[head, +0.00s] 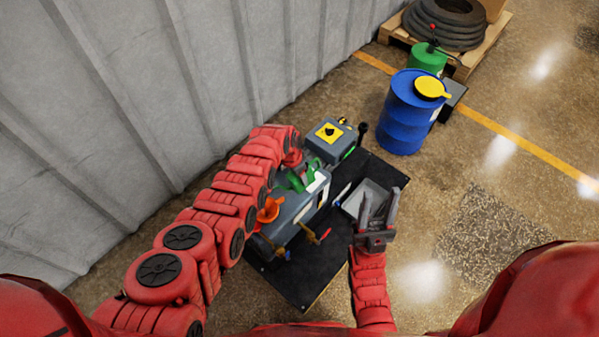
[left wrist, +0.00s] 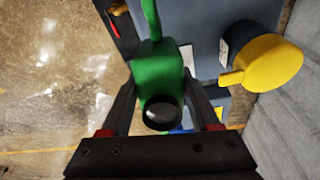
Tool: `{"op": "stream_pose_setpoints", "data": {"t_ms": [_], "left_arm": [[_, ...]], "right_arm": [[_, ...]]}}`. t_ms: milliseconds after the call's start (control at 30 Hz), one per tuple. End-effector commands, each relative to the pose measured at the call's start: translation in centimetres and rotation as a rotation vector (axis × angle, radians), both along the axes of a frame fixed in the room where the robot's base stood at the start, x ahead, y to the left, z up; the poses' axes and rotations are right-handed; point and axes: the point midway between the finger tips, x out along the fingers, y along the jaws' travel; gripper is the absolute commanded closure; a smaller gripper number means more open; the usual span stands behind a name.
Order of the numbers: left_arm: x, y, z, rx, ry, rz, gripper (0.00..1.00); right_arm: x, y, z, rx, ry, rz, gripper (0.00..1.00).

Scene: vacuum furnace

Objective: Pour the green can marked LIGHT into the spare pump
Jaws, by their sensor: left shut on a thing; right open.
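My left gripper (left wrist: 160,85) is shut on the green can (left wrist: 155,68), with a finger on each side of it. In the left wrist view a round black part shows on the can's near end, and the lettering of its pale label cannot be read. In the head view the green can (head: 297,179) is partly hidden by my left arm, over a grey pump body (head: 292,217). An orange funnel (head: 269,210) stands at that body's left. I cannot tell which unit is the spare pump. My right gripper (head: 377,212) is open and empty by a grey tray (head: 372,193).
A grey unit with a yellow marked top (head: 329,130) stands behind. The black base (head: 312,278) carries these things. A blue drum (head: 404,125) with a yellow funnel stands at the back right, near a green drum (head: 427,60) and a pallet (head: 470,62). A grey wall (head: 110,100) is close on the left.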

Motion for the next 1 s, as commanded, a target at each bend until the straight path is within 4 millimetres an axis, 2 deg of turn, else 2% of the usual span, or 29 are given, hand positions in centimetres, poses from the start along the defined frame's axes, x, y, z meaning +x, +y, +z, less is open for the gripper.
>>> {"op": "stream_pose_setpoints", "data": {"t_ms": [1000], "left_arm": [[-0.8, 1.1, -0.2, -0.029, -0.021, 0.0, 1.0]], "right_arm": [[0.0, 0.0, 2.4, 0.0, 0.0, 0.0, 0.56]]}}
